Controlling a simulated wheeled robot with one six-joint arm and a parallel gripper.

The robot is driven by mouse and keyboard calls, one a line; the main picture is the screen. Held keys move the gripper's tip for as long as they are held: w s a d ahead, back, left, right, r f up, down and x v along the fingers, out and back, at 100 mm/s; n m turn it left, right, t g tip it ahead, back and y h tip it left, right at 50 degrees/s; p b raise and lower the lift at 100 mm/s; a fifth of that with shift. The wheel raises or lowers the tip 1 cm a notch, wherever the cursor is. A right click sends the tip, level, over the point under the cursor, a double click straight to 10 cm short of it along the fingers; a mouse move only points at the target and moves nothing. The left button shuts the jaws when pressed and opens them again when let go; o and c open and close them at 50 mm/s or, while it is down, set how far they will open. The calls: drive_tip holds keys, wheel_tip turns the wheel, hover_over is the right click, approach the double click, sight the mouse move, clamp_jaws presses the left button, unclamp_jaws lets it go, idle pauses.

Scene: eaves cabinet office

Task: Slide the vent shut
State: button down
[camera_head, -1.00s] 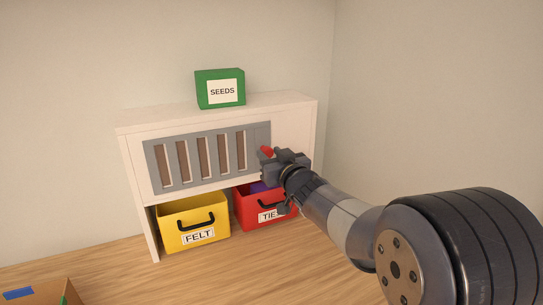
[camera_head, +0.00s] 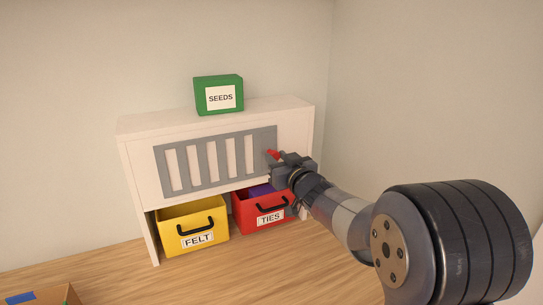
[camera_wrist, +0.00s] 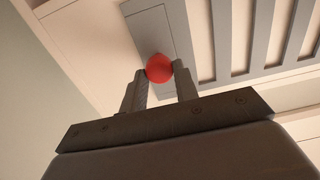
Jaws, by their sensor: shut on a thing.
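The vent is a grey slatted plate (camera_head: 200,165) on the front of the white cabinet. Its slots now show pale white behind them, with no brown openings visible in the head view. A red knob (camera_wrist: 160,68) sits at the plate's end; it also shows in the head view (camera_head: 272,154). My gripper (camera_wrist: 160,75) is shut on the red knob, one finger on each side. In the head view my gripper (camera_head: 278,158) is at the right end of the plate and hides part of it.
A green SEEDS box (camera_head: 219,95) stands on the white cabinet (camera_head: 135,150). Below the vent are a yellow FELT bin (camera_head: 190,221) and a red TIES bin (camera_head: 246,214) with something purple inside. A brown box (camera_head: 55,296) is at the lower left.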

drive_tip(key=shift+d, duration=0.1)
drive_tip(key=c, duration=1.1)
unclamp_jaws()
drive_tip(key=shift+w+d, duration=0.1)
drive_tip(key=shift+d, duration=0.05)
drive_tip(key=b+v, duration=0.1)
drive_tip(key=v, duration=0.9)
drive_tip(key=shift+s, duration=0.4)
drive_tip(key=shift+d, duration=0.1)
